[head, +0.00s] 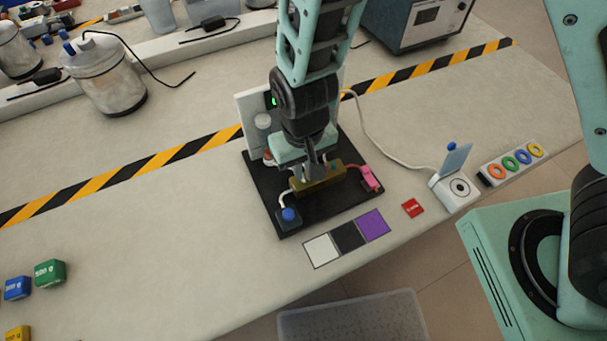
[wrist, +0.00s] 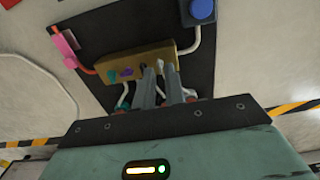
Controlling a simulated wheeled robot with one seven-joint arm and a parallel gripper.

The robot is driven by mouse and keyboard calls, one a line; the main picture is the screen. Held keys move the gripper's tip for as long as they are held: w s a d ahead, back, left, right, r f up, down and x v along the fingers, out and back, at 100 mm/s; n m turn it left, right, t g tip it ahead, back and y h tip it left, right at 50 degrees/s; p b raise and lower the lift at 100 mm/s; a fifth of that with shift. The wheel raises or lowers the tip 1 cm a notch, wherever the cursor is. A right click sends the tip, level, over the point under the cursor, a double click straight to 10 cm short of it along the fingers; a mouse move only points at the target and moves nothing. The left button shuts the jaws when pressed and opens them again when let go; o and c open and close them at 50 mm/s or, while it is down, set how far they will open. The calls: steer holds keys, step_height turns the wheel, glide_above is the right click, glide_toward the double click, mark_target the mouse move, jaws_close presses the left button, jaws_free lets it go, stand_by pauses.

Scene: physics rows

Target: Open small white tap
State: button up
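A brass-coloured manifold block (head: 324,180) stands on a black board. In the wrist view the block (wrist: 112,66) carries a row of small taps: teal (wrist: 111,76), purple (wrist: 127,72), a dark one and a small white tap (wrist: 161,65). The white tap is at the end nearer the blue-knobbed box and is partly hidden by my fingers. My gripper (wrist: 157,72) points down at the block, its two grey fingers apart, with their tips around or right beside the white tap. Contact cannot be made out. In the head view my gripper (head: 308,168) hides the taps.
The black board (head: 336,214) also holds a blue-knobbed box (head: 289,217) and a pink part (head: 371,178). A white upright panel (head: 249,108) stands behind. Colour patches (head: 347,237) and a white device (head: 456,187) lie nearby.

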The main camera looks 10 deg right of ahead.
steer(key=shift+f+b, duration=0.65)
steer(key=shift+f, duration=0.5)
steer(key=shift+r+p, duration=0.4)
steer(key=shift+p, duration=0.05)
stand_by(0.4)
jaws_close()
steer(key=n, duration=0.3)
steer(key=shift+n, duration=0.4)
steer(key=n, duration=0.3)
